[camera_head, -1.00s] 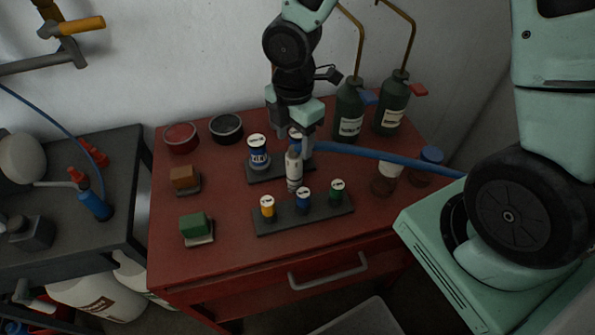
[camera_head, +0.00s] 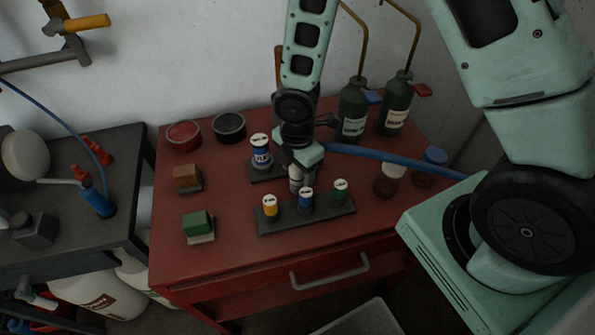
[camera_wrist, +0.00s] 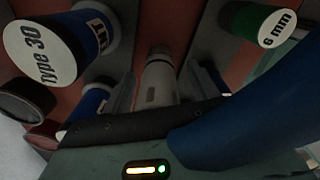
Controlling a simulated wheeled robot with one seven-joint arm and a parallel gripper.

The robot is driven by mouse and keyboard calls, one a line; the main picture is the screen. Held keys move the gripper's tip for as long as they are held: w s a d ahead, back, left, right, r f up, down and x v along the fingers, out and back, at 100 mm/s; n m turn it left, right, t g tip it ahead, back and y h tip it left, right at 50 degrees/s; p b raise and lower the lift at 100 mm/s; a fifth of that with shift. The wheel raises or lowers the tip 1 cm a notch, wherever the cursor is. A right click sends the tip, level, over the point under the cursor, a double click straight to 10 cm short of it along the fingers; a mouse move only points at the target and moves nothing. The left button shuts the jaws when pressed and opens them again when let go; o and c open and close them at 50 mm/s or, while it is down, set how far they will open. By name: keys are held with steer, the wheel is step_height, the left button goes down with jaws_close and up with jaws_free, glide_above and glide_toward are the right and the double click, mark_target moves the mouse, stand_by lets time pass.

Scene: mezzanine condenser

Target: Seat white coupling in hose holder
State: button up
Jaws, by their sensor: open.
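The white coupling (camera_head: 296,184) stands roughly upright behind the front row of coloured fittings. It also shows in the wrist view (camera_wrist: 160,82), between my two fingers. My gripper (camera_wrist: 163,92) is open around the coupling, with a gap visible at each side. In the head view my gripper (camera_head: 303,167) is above the coupling and hides its upper part. A blue hose (camera_head: 380,160) runs right from beside the gripper; where it joins the coupling is hidden. A dark rear block (camera_head: 264,175) carries a blue "Type 30" fitting (camera_head: 261,153). I cannot tell which block is the hose holder.
A dark front rack (camera_head: 331,214) holds yellow, blue and green fittings close in front. Two dark bottles (camera_head: 352,118) with brass spouts stand back right. Two round tins (camera_head: 184,136) and two small blocks (camera_head: 197,222) sit left.

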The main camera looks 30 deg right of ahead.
jaws_close()
steer(key=shift+r, duration=0.15)
step_height(320, 180, up, 10)
steer(key=shift+f+p, duration=0.1)
steer(key=shift+p, duration=0.25)
